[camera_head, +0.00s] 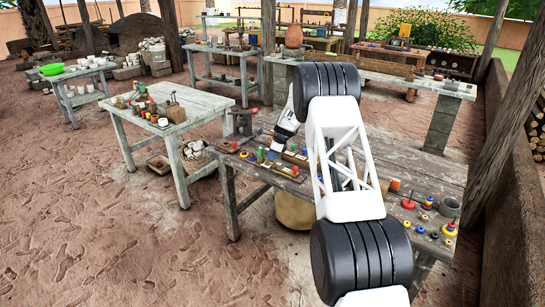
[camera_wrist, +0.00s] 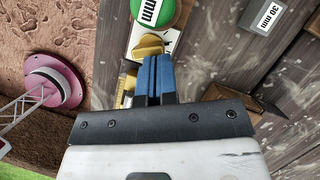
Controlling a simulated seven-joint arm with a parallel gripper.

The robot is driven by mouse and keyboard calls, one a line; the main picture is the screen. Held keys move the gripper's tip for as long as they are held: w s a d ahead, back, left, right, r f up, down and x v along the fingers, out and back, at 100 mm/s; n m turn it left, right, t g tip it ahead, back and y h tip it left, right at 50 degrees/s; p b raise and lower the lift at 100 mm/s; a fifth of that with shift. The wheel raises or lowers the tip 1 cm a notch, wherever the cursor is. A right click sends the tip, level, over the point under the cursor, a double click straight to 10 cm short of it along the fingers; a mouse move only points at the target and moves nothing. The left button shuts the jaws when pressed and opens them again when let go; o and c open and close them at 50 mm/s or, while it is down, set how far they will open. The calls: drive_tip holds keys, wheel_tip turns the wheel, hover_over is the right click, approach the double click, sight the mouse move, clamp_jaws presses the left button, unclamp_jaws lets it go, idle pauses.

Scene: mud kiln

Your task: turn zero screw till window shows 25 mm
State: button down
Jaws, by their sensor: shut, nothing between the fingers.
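My gripper (camera_wrist: 157,80) has blue fingers, which are shut together with nothing between them. A yellow, wing-shaped knob (camera_wrist: 147,47), which may be the zero screw, sits right at the fingertips; I cannot tell whether they touch. Beyond it, at the top of the wrist view, is a round green part (camera_wrist: 158,8) with a white label ending in "mm"; its number is cut off. I cannot make out a reading of 25 mm. In the head view my arm covers part of the workbench (camera_head: 420,170), and the zero screw cannot be made out there.
A block labelled 30 mm (camera_wrist: 268,17) lies right of the fingers in the wrist view. A pink round-based piece (camera_wrist: 62,85) is at left. Small coloured parts (camera_head: 425,212) lie on the bench's right end. Another table (camera_head: 190,118) stands to the left.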

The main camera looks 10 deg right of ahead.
drive_tip(key=n, duration=0.1)
drive_tip(key=n+g, duration=0.1)
drive_tip(key=n, duration=0.2)
drive_tip(key=shift+w+a+f+n+g, duration=0.1)
drive_tip(key=shift+w+a+n+g, duration=0.15)
drive_tip(key=shift+w+n+g, duration=0.15)
drive_tip(key=shift+a+f, duration=0.1)
drive_tip(key=shift+a, duration=0.05)
idle(0.5)
drive_tip(key=shift+w+d, duration=0.15)
drive_tip(key=shift+d, duration=0.5)
drive_tip(key=d, duration=0.3)
drive_tip(key=shift+w+d, duration=0.15)
drive_tip(key=shift+w, duration=0.1)
drive_tip(key=v, duration=1)
drive_tip(key=shift+r, duration=0.25)
